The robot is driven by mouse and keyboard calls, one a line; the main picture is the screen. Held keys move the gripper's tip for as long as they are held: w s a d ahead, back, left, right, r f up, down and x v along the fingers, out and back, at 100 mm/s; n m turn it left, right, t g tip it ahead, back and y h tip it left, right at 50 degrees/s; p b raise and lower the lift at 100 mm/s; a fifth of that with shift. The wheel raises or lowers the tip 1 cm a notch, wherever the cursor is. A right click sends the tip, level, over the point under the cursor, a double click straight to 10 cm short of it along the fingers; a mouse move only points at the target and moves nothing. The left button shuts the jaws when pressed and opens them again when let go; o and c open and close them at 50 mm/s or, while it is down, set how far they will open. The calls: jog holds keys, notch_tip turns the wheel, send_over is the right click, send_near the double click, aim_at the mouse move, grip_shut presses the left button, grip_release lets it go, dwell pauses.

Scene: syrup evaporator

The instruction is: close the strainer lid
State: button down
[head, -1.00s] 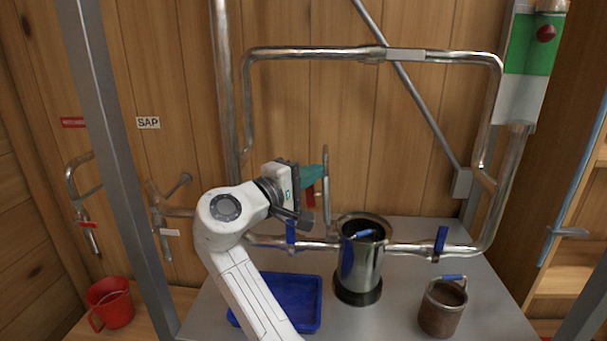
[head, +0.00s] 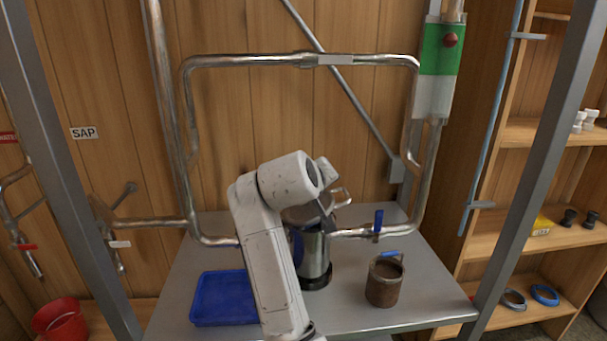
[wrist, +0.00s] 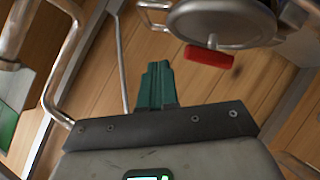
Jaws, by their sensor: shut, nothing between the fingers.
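The strainer (head: 315,258) is an upright steel cylinder on the grey bench, partly behind my arm in the head view. Its round metal lid (head: 308,214) shows tilted above the strainer mouth, partly covered by my wrist. The lid also fills the top of the wrist view (wrist: 222,22), with a red handle (wrist: 208,57) beside it. My gripper's teal fingers (wrist: 155,85) are shut and empty, left of the red handle and apart from it in the picture. The fingertips are hidden in the head view. I cannot tell whether the lid touches the rim.
Pipes run left and right of the strainer, with a blue valve handle (head: 378,222) on the right. A blue tray (head: 223,298) is left of my arm. A brown basket (head: 384,283) stands right.

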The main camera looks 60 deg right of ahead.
jog(key=s+d+f+m+t+y+b, duration=0.1)
jog(key=s+d+f+m+t+y, duration=0.2)
jog(key=f, duration=0.6)
jog(key=shift+s+d+f+m, duration=0.3)
jog(key=shift+s+d+f, duration=0.1)
jog(key=shift+s, duration=0.55)
jog(key=shift+f, duration=0.1)
jog(key=r+p, duration=0.4)
jog(key=shift+s+a+r+p, duration=0.15)
jog(key=shift+a+r+p, duration=0.1)
jog(key=shift+r+p, duration=0.15)
jog(key=b, duration=0.2)
send_near(346, 203)
jog(key=shift+s+a+r, duration=0.65)
jog(key=shift+s+a, duration=0.15)
jog(key=shift+s, duration=0.2)
